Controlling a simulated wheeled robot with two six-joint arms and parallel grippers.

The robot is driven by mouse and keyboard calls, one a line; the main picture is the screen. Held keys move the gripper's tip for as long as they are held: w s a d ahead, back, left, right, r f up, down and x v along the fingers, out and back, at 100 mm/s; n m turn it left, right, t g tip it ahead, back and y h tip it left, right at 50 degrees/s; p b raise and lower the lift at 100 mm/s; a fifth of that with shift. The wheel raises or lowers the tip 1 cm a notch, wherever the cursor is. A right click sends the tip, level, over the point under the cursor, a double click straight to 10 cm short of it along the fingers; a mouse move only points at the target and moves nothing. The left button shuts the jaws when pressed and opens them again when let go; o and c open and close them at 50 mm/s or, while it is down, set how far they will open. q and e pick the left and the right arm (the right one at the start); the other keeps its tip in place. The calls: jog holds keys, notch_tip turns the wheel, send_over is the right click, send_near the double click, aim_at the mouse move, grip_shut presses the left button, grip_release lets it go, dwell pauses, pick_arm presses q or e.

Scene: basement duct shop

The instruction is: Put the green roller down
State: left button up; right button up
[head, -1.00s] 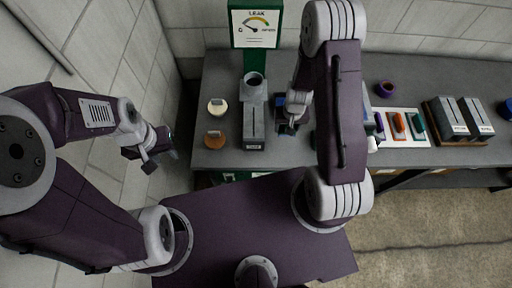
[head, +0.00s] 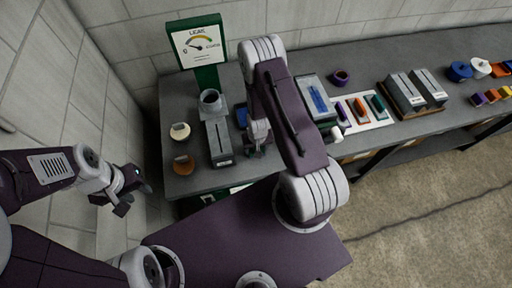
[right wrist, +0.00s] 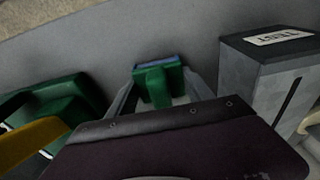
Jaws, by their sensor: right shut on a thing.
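My right gripper (right wrist: 160,100) is shut on the green roller (right wrist: 157,84), which shows between its two fingers in the right wrist view. A blue strip shows along the roller's far edge. In the head view my right gripper (head: 257,146) is low over the grey bench (head: 190,95), just right of the grey slotted test box (head: 218,142). I cannot tell whether the roller touches the bench. My left gripper (head: 128,196) is open and empty, left of the bench and apart from it.
A gauge sign (head: 197,45) stands behind. A cream disc (head: 180,131) and a brown disc (head: 183,164) lie left of the test box. A blue-marked panel (head: 318,98), a purple ring (head: 341,76), a white mat (head: 387,121) with coloured pieces and two grey boxes (head: 405,92) lie right.

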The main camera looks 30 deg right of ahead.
jog(key=shift+w+a, duration=0.1)
jog(key=shift+a, duration=0.05)
jog(key=shift+f, duration=0.15)
jog(key=o, duration=1.2)
